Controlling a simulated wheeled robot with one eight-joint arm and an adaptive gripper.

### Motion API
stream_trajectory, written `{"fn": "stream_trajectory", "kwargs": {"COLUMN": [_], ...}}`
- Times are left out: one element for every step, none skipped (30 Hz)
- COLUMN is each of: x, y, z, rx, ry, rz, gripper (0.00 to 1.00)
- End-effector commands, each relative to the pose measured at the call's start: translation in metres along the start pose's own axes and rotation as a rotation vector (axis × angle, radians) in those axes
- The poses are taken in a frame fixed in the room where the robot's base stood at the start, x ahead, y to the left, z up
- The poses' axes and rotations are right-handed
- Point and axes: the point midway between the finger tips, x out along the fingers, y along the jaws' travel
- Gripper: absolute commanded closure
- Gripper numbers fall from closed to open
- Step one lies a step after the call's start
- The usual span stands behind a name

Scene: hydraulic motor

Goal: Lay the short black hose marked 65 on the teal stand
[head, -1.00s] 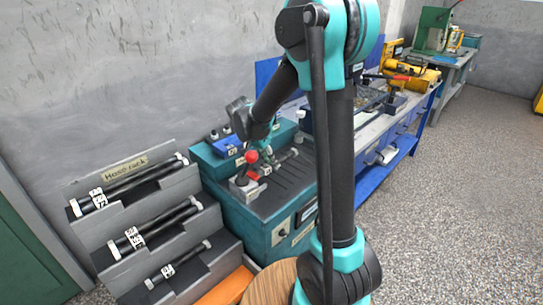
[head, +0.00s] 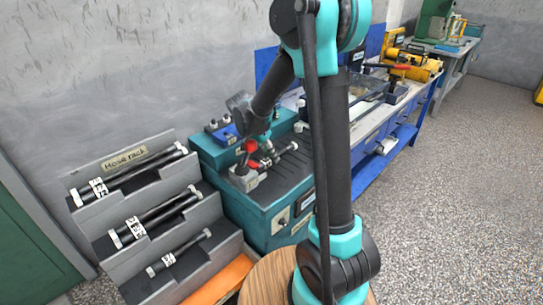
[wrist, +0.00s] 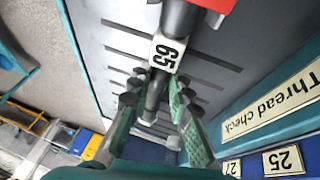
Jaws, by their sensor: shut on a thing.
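The short black hose (wrist: 154,88) with the white tag 65 (wrist: 167,53) is between the two fingers of my gripper (wrist: 158,92) in the wrist view. The fingers are shut on it. The hose is over the dark grooved top of the teal stand (head: 268,225); I cannot tell whether it touches that top. In the head view my gripper (head: 266,152) is small and partly hidden, with the pale end of the hose (head: 292,147) showing to its right.
A grey block (head: 243,179) with a red-topped part stands at the stand's front left. A sign reading Thread check (wrist: 272,105) is on the stand's side. The hose rack (head: 165,225) with several hoses is at left. A blue bench (head: 365,170) is behind right.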

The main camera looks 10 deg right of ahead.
Motion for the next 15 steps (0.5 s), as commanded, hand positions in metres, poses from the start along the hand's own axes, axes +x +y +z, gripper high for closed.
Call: {"fn": "stream_trajectory", "kwargs": {"x": [0.0004, 0.0008, 0.0014, 0.0018, 0.0023, 0.0029, 0.0034, 0.0039, 0.0045, 0.005, 0.0055, 0.0061, 0.0066, 0.0071, 0.0078], "y": [-0.0002, -0.0003, -0.0004, -0.0006, -0.0007, -0.0009, -0.001, -0.0011, -0.0012, -0.0013, -0.0014, -0.0015, -0.0016, -0.0017, -0.0018], "z": [0.0001, 0.0002, 0.0004, 0.0006, 0.0008, 0.001, 0.0012, 0.0014, 0.0017, 0.0019, 0.0021, 0.0024, 0.0026, 0.0028, 0.0031], "rx": [0.0, 0.0, 0.0, 0.0, 0.0, 0.0, 0.0, 0.0, 0.0, 0.0, 0.0, 0.0, 0.0, 0.0, 0.0], "ry": [0.0, 0.0, 0.0, 0.0, 0.0, 0.0, 0.0, 0.0, 0.0, 0.0, 0.0, 0.0, 0.0, 0.0, 0.0], "rz": [0.0, 0.0, 0.0, 0.0, 0.0, 0.0, 0.0, 0.0, 0.0, 0.0, 0.0, 0.0, 0.0, 0.0, 0.0], "gripper": [1.0, 1.0, 1.0, 1.0, 1.0, 1.0, 1.0, 1.0, 1.0, 1.0, 1.0, 1.0, 1.0, 1.0, 1.0]}}
